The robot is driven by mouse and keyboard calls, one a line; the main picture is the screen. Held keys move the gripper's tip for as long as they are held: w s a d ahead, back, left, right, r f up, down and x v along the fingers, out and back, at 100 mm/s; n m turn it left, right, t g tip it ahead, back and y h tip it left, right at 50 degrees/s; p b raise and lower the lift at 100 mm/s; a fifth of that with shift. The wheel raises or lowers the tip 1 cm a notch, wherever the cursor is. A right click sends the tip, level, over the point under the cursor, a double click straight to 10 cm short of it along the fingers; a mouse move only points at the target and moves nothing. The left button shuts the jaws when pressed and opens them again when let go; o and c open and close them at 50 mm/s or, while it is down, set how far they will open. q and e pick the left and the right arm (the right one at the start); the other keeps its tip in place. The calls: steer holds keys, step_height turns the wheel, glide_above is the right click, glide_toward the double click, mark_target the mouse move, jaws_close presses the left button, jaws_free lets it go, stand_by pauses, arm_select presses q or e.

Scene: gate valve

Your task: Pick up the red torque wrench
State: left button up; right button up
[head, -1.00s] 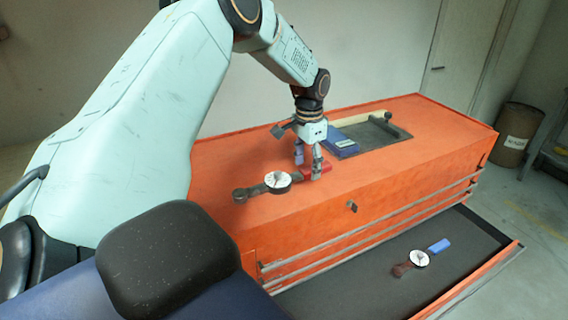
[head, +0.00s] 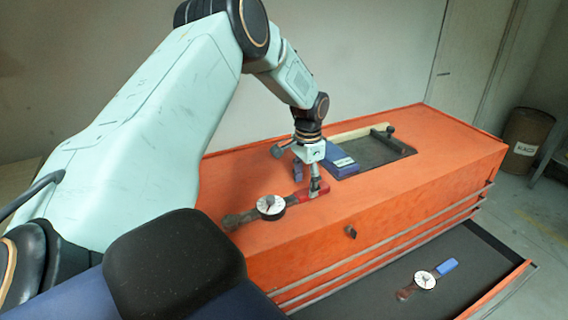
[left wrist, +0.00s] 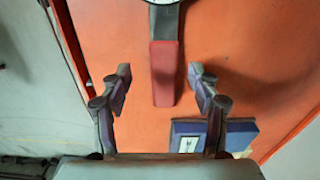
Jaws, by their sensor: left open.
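The red torque wrench (head: 311,191) lies on top of the orange tool chest (head: 360,205), its round white dial (head: 271,206) and dark head toward the left. Its red handle also shows in the left wrist view (left wrist: 164,72). My left gripper (head: 307,181) is open over the handle end. In the left wrist view my left gripper (left wrist: 158,80) has its two fingers apart, one on each side of the handle, which lies between them near the fingertips. I cannot tell whether they are level with the handle. My right gripper is not in view.
A blue box (head: 338,165) lies behind the gripper, beside a recessed tray (head: 365,152) with a hammer. A blue-handled torque wrench (head: 426,279) lies in the open drawer (head: 375,293) below. A barrel (head: 524,140) stands at the far right.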

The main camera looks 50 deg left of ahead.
mark_target(304, 192)
arm_select(q)
steer(key=f, duration=0.2)
steer(key=a+f, duration=0.1)
steer(key=shift+s, duration=0.6)
steer(key=shift+r, duration=0.1)
steer(key=shift+d, duration=0.2)
steer(key=shift+w+d, duration=0.1)
steer(key=shift+w, duration=0.2)
steer(key=shift+c, duration=0.7)
steer(key=shift+w+f, duration=0.25)
steer(key=shift+w, duration=0.05)
steer(key=c, duration=0.3)
steer(key=shift+s+a+r, duration=0.15)
steer(key=shift+s+a, duration=0.15)
steer(key=shift+s, duration=0.15)
steer(key=c, duration=0.5)
steer(key=shift+d, duration=0.15)
steer(key=shift+c, duration=1.3)
steer(key=shift+w, duration=0.4)
jaws_close()
steer(key=shift+s+r, duration=0.1)
steer(key=shift+s, duration=0.15)
